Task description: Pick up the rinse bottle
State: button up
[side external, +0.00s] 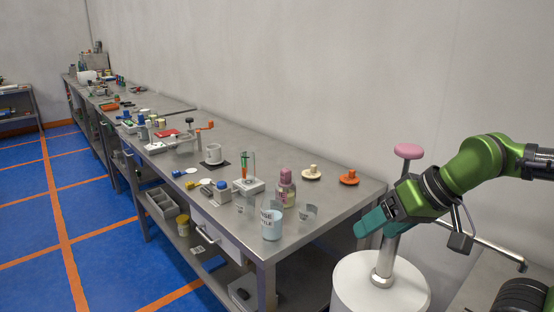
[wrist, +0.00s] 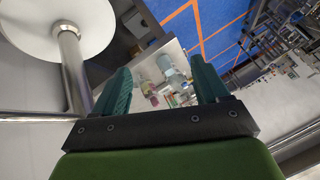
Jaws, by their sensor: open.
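The rinse bottle (side external: 271,225) appears to be a light-blue, cup-like container with partly readable dark lettering, "NSE" over "TTLE". It stands upright near the table's front right corner. A light-blue shape, probably the same container, shows small in the wrist view (wrist: 165,62), between my fingers but well beyond them. A bottle with a pink cap and label (side external: 286,189) stands just behind it. My gripper (side external: 366,224) has teal fingers and is off the table's right end, apart from both. In the wrist view my gripper (wrist: 163,80) is open, with nothing between the fingertips.
Clear small pieces (side external: 307,213) stand right of the rinse bottle. A glass cylinder on a white base (side external: 248,184), a cream knob (side external: 311,173) and an orange knob (side external: 348,178) are on the grey table (side external: 335,208). A white round pedestal (side external: 380,284) stands below my gripper.

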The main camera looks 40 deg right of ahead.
jog(key=shift+o, duration=1.3)
